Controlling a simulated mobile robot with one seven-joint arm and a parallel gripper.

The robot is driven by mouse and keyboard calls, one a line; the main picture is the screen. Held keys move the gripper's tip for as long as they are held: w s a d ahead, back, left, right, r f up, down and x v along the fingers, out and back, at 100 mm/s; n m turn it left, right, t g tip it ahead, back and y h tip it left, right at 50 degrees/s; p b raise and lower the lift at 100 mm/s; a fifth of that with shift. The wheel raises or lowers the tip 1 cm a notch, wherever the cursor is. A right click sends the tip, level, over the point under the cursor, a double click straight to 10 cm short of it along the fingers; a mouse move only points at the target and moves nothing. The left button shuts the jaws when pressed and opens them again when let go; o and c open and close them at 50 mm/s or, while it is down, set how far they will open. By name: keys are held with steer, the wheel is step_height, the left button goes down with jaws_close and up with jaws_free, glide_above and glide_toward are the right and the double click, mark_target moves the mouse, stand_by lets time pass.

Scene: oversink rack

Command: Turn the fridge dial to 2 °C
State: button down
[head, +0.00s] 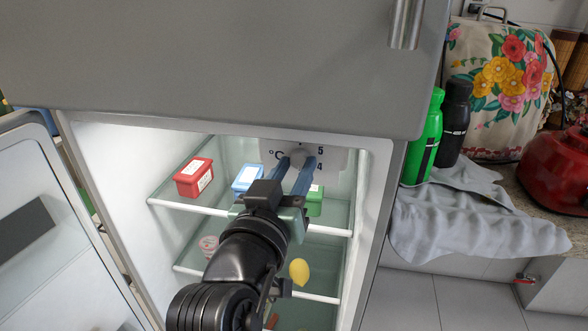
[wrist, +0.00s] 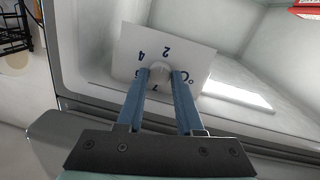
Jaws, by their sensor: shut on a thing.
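The fridge dial (head: 297,151) is a small pale knob on a white plate (head: 331,158) at the back of the open fridge, at the upper shelf. The plate shows "°C", a 5 and a 4 in the head view. In the wrist view the dial (wrist: 160,68) is between my fingertips, and the plate (wrist: 200,52) appears turned over, with 2 and 4 readable. My gripper (head: 295,163) has its two blue fingers shut on the dial, one on each side. The fingers cover some markings, and I cannot tell which number the dial points to.
A red box (head: 193,178), a blue box (head: 248,178) and a green box (head: 315,201) stand on the upper shelf near my arm. A lemon (head: 299,271) is lower down. The upper grey door (head: 220,60) overhangs the opening; the open door (head: 40,235) is left.

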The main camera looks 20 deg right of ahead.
steer(key=c, duration=0.6)
jaws_free()
steer(key=shift+o, duration=0.2)
steer(key=v, duration=1.3)
